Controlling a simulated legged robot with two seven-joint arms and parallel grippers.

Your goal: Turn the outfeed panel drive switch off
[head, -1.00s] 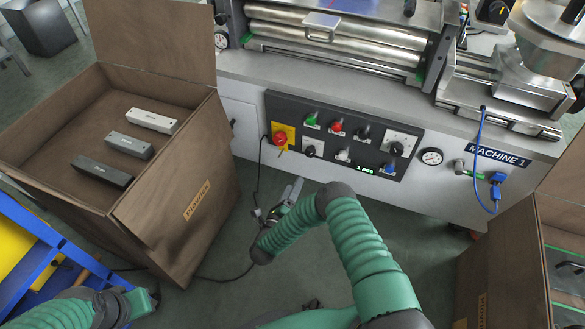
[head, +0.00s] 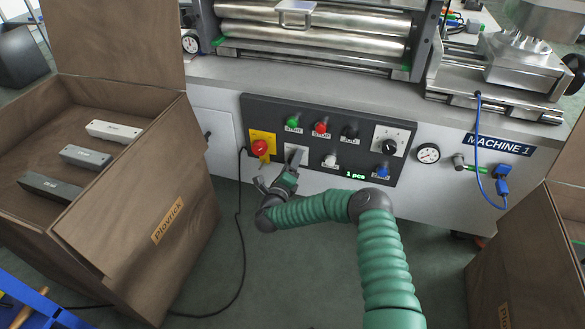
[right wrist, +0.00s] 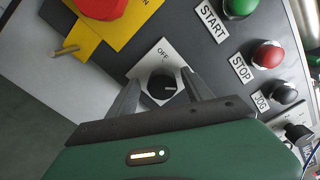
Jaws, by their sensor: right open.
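The dark control panel (head: 318,170) is on the front of the machine. The drive switch, a black rotary knob on a white plate marked OFF, shows in the right wrist view (right wrist: 162,87). The plate (head: 294,153) shows in the head view, its knob hidden behind my gripper. My right gripper (head: 289,166) is open in front of the switch; in the right wrist view its fingers (right wrist: 160,88) stand either side of the knob. Whether they touch it I cannot tell. The knob's light mark points to the right, away from the OFF label. My left gripper is out of view.
A red emergency button (head: 260,147) on a yellow plate sits left of the switch. Green START (head: 294,123) and red STOP (head: 321,128) buttons are above. Another rotary knob (head: 389,147) is at the right. A brown box (head: 150,230) stands left, another right.

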